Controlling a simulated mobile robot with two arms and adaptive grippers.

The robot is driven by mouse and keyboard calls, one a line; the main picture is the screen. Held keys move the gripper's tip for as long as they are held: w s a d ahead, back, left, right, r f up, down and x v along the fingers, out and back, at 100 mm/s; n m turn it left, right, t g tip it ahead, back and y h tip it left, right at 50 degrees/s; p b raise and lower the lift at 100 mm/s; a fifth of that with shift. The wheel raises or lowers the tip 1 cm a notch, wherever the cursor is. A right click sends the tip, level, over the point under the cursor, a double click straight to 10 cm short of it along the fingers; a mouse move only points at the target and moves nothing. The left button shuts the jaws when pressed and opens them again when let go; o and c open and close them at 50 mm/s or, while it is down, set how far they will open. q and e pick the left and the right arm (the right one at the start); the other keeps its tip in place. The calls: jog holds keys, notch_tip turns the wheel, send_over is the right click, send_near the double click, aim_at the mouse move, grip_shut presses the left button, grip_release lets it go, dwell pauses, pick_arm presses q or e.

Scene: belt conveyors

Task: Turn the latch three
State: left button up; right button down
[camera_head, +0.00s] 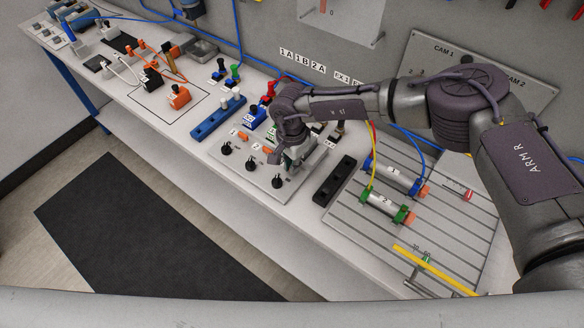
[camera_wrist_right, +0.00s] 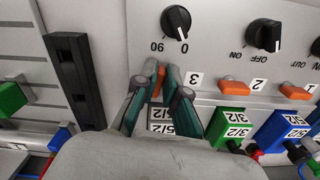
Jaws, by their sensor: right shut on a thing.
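Latch three is an orange lever (camera_wrist_right: 158,82) on the grey panel, beside the label 3 in the right wrist view. The fingers of my right gripper (camera_wrist_right: 160,78) are closed around it, and only part of the orange shows between them. In the head view my right gripper (camera_head: 291,160) reaches down onto the panel (camera_head: 235,170) and hides this latch. Orange latch two (camera_wrist_right: 234,88) and another orange latch (camera_wrist_right: 295,91) lie to its right in the wrist view, untouched. My left gripper is not in view.
A black knob marked 0 and 90 (camera_wrist_right: 176,22) sits close to the gripped latch. Green (camera_wrist_right: 225,125) and blue (camera_wrist_right: 280,130) valve blocks stand near the fingers. A black slotted bar (camera_head: 334,181) lies beside the panel. Cylinders with hoses (camera_head: 382,203) are on the slatted plate.

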jog(key=m+b, duration=0.7)
jog(key=w+m+b, duration=0.1)
jog(key=m+b, duration=0.3)
jog(key=shift+a+f, duration=0.1)
jog(key=shift+f, duration=0.1)
jog(key=shift+m+b, duration=1.1)
jog(key=shift+w+r+m+b, duration=0.15)
jog(key=shift+m+b, duration=0.65)
jog(key=shift+m, duration=0.3)
jog(key=c, duration=1.2)
grip_release()
jog(key=shift+r, duration=0.1)
jog(key=shift+c, duration=0.2)
jog(key=shift+r, duration=0.1)
notch_tip(320, 180, up, 8)
